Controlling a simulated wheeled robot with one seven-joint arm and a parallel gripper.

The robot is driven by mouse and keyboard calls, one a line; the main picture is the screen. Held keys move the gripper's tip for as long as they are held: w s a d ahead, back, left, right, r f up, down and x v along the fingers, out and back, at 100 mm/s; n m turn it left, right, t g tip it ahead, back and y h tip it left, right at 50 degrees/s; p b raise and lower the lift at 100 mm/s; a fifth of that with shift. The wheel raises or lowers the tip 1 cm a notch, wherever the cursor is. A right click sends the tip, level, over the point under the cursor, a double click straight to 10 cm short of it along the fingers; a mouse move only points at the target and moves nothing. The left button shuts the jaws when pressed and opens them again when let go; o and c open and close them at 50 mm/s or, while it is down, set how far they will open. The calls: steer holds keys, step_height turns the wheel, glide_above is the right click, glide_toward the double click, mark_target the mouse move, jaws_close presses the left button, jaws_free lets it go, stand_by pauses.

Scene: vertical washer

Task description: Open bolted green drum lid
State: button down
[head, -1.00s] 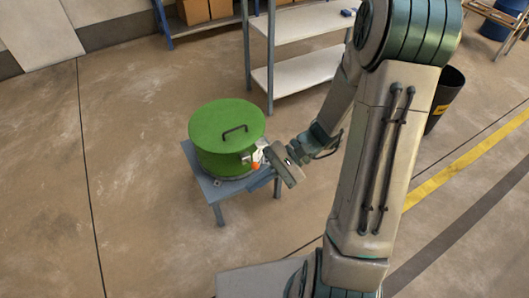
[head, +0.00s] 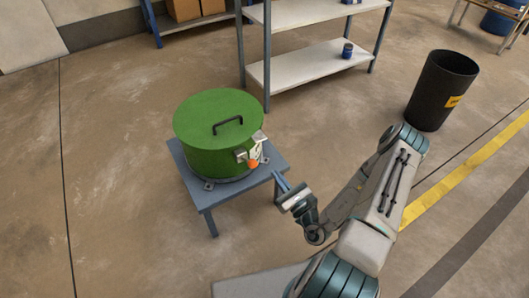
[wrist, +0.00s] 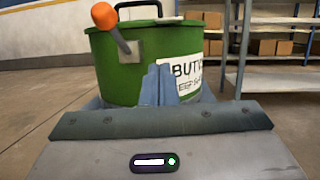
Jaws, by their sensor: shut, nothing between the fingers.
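The green drum (head: 213,158) stands upright on a small blue-grey table (head: 207,195). Its green lid (head: 205,112) looks seated flat on top and carries a dark arched handle (head: 228,124). An orange-ended lever (head: 253,163) sits on the drum's right front side, by a metal bracket. In the wrist view the orange knob (wrist: 103,15) stands up at the upper left, with its rod running down to the bracket on the drum (wrist: 115,75). My gripper (head: 277,177) is shut and empty at the table's right front edge, apart from the lever. Its fingertips (wrist: 159,70) point toward the drum's label.
A grey shelf rack (head: 305,67) stands behind the table, with a small dark can (head: 347,50) on it. A black bin (head: 440,90) is at the right. The floor left of the table is clear.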

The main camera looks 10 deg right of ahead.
steer(key=w+a+r+m+h+b, duration=0.1)
steer(key=w+r+b, duration=0.3)
steer(key=w, duration=0.5)
steer(key=shift+w+a+r+h, duration=0.2)
steer(key=shift+a+h, duration=0.2)
steer(key=shift+a, duration=0.15)
